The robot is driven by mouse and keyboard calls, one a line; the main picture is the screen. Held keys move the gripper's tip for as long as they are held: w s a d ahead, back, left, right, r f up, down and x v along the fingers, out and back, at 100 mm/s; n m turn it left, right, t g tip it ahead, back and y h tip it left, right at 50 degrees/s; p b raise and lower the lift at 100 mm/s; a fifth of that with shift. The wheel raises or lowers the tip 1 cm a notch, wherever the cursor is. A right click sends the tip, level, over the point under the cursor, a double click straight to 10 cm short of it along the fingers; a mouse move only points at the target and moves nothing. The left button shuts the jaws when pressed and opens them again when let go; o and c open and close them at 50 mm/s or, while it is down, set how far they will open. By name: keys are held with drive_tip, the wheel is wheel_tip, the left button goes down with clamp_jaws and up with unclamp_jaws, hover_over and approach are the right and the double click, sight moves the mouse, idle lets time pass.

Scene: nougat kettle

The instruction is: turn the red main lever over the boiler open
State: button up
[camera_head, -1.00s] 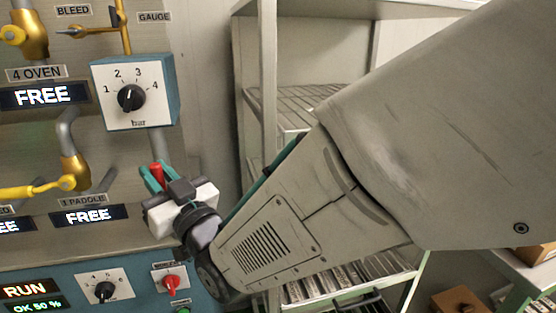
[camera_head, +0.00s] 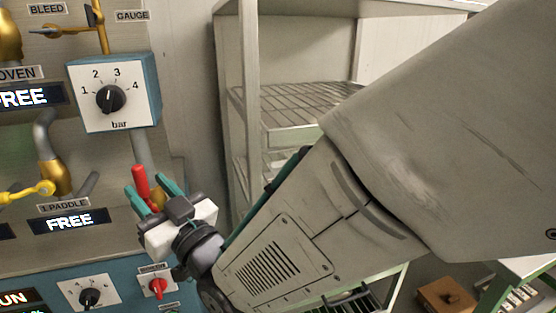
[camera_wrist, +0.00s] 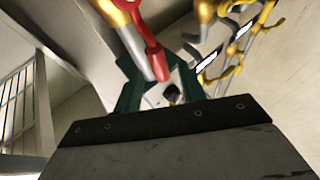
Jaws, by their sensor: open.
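The red lever (camera_head: 141,182) shows its handle upright in the head view, at the right side of the control panel. A gold fitting shows just behind it. My gripper (camera_head: 153,190) is open, with a teal finger on either side of the lever. In the wrist view the red lever (camera_wrist: 155,58) reaches down from a gold and grey pipe into the gap between the open fingers of my gripper (camera_wrist: 158,85). I cannot tell whether either finger touches it. The lever's lower end is partly hidden by my gripper in the head view.
A bar gauge box (camera_head: 113,93) sits above the lever. A small red knob (camera_head: 158,287) is on the blue panel below. A yellow lever (camera_head: 30,192) is to the left. A wire shelf rack (camera_head: 290,100) stands at right, behind my arm. A brown box (camera_head: 445,298) lies lower right.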

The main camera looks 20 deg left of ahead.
drive_tip(key=v, duration=0.4)
idle(0.3)
